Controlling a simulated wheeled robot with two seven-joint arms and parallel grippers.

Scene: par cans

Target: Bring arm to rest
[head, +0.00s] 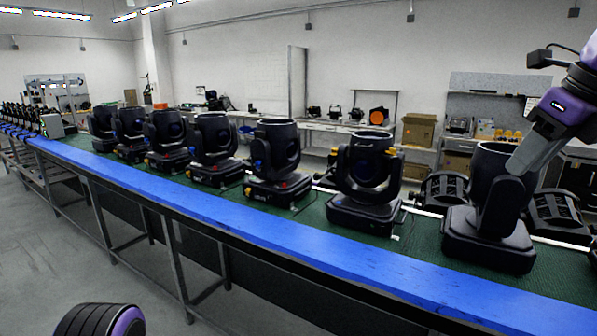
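My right gripper (517,168) comes in from the upper right, with a purple wrist and a grey end pointing down and left. Its tip overlaps the upper yoke of the rightmost black par can (487,240), which stands upright on the green belt. I cannot tell whether it touches the can, or whether its fingers are open or shut. A black and purple rounded part of my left arm shows at the bottom left; my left gripper is out of view. Another black par can (367,183) stands left of the rightmost one.
Several more par cans, such as this one (275,165), stand in a row along the green belt (313,212). A blue rail (330,252) runs along its front edge. Black lamp units (557,212) lie behind the rightmost can. Grey floor (60,235) is clear at the left.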

